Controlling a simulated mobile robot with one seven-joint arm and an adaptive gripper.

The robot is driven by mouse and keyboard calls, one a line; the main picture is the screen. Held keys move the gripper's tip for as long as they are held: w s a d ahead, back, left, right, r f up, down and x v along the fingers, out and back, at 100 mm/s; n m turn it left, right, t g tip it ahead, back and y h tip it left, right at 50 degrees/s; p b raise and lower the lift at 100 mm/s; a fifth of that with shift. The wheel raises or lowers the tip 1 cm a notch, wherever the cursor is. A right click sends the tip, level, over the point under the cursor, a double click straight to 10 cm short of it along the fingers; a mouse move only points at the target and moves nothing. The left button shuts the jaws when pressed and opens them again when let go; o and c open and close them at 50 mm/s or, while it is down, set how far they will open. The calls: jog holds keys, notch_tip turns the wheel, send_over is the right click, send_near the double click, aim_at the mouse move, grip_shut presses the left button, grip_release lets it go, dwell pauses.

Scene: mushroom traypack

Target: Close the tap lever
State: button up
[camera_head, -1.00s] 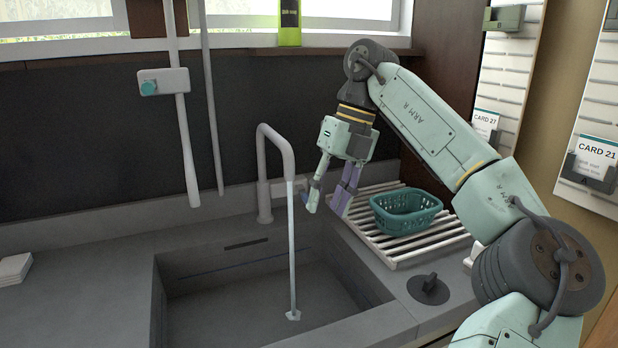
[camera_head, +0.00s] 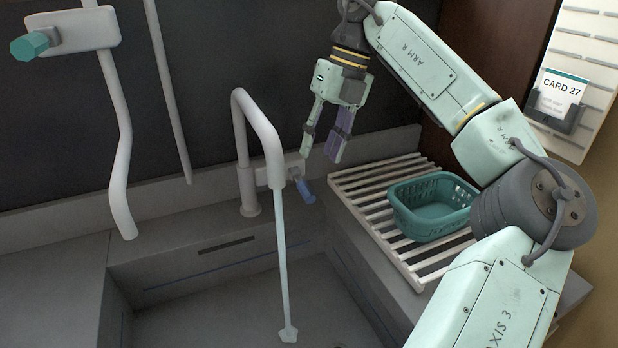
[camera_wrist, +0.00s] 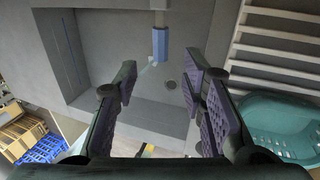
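The grey tap (camera_head: 260,125) stands behind the sink, and a stream of water (camera_head: 282,270) runs from its spout. Its blue lever (camera_head: 304,191) sticks out from the right side of the tap body and slants down to the right. My gripper (camera_head: 319,156) is open and empty, fingers pointing down, just above the lever and apart from it. In the wrist view the lever (camera_wrist: 161,44) shows ahead, between the lines of my two spread fingers (camera_wrist: 158,78).
A teal basket (camera_head: 430,232) sits on the white slatted rack (camera_head: 345,180) right of the tap. The sink (camera_head: 190,325) lies in front. A pipe with a teal knob (camera_head: 30,46) stands at left. In the wrist view, a blue crate (camera_wrist: 40,150) shows lower left.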

aim_at(307, 187)
jog(key=p+x, duration=0.1)
jog(key=x, duration=0.7)
jog(key=shift+a+f, duration=0.1)
jog(key=shift+f, duration=0.1)
jog(key=shift+c, duration=0.4)
grip_shut()
